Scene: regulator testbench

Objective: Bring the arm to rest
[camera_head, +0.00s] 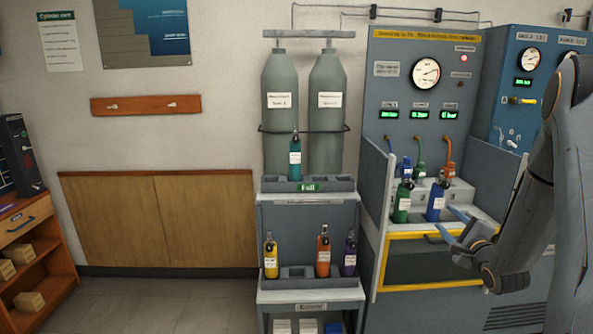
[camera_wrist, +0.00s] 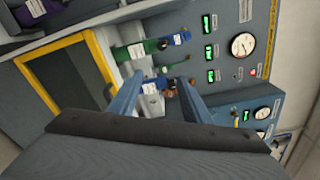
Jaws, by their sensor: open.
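My gripper (camera_head: 450,223) is open, with its two blue fingers spread apart, in front of the test bench at the right of the head view. Its fingertips are low and to the right of a blue bottle (camera_head: 436,205), which stands upright on the bench shelf. A green bottle (camera_head: 402,204) stands left of it. In the wrist view, my gripper (camera_wrist: 160,80) shows both fingers apart. The blue bottle (camera_wrist: 151,88) shows partly between them, partly hidden by one finger. The green bottle (camera_wrist: 132,52) lies outside them. I cannot tell whether a finger touches the blue bottle.
The test bench (camera_head: 375,185) has side panels, coloured hoses and a yellow-framed door (camera_head: 385,262) below the shelf. A rack (camera_head: 308,222) left of it holds teal, yellow, orange and purple bottles. Two large grey cylinders (camera_head: 280,120) stand behind. The floor (camera_head: 160,300) at left is clear.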

